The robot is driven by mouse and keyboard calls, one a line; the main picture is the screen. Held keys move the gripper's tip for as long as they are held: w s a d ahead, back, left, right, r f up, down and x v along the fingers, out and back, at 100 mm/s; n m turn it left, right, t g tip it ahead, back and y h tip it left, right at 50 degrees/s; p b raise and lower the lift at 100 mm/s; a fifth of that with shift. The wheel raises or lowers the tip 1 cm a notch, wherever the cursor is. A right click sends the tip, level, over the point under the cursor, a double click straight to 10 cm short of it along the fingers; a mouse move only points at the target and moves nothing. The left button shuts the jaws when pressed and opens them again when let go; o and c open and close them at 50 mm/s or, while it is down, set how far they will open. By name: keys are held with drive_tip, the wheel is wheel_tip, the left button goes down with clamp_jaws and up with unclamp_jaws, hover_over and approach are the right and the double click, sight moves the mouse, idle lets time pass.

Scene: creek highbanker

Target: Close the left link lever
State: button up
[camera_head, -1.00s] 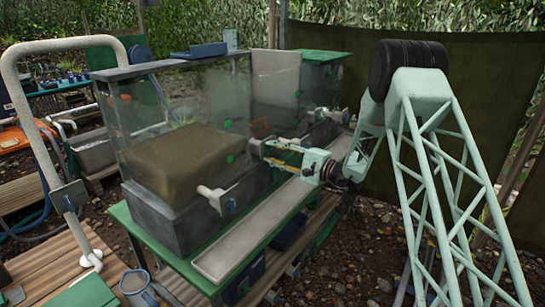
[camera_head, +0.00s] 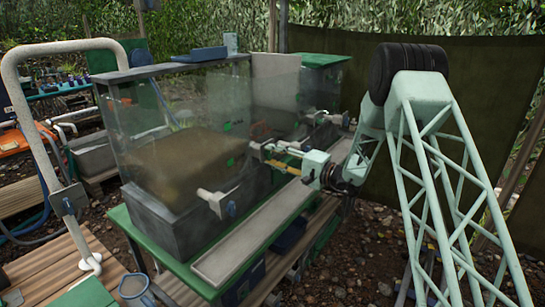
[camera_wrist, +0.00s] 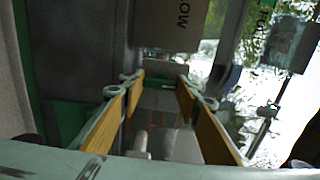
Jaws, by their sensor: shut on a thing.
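My gripper (camera_head: 274,155) reaches from the right to the front side of the clear-walled tank (camera_head: 180,105), at a pale fitting (camera_head: 254,148) near the tank's right corner. In the wrist view its two yellow-brown fingers (camera_wrist: 157,82) stand apart, with a pale rod-like part (camera_wrist: 140,143) low between them. The gripper is shut on a part of this fitting. The contact is too small to make out, and I cannot tell if it is the left link lever. A white lever-like fitting with a blue knob (camera_head: 231,208) sticks out from the tank's lower front, left of the gripper.
A long grey ledge (camera_head: 250,235) runs below the gripper along the green bench (camera_head: 155,243). Another pale fitting (camera_head: 322,118) sits farther back. A white pipe frame (camera_head: 36,130) stands at the left. A dark sheet (camera_head: 480,110) hangs behind on the right.

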drive_tip(key=o, duration=0.8)
drive_tip(key=shift+o, duration=0.2)
drive_tip(key=shift+d, duration=0.1)
drive_tip(key=v, duration=1.2)
drive_tip(key=v, duration=1.1)
drive_tip(key=shift+s+d, duration=0.25)
drive_tip(key=shift+d, duration=0.1)
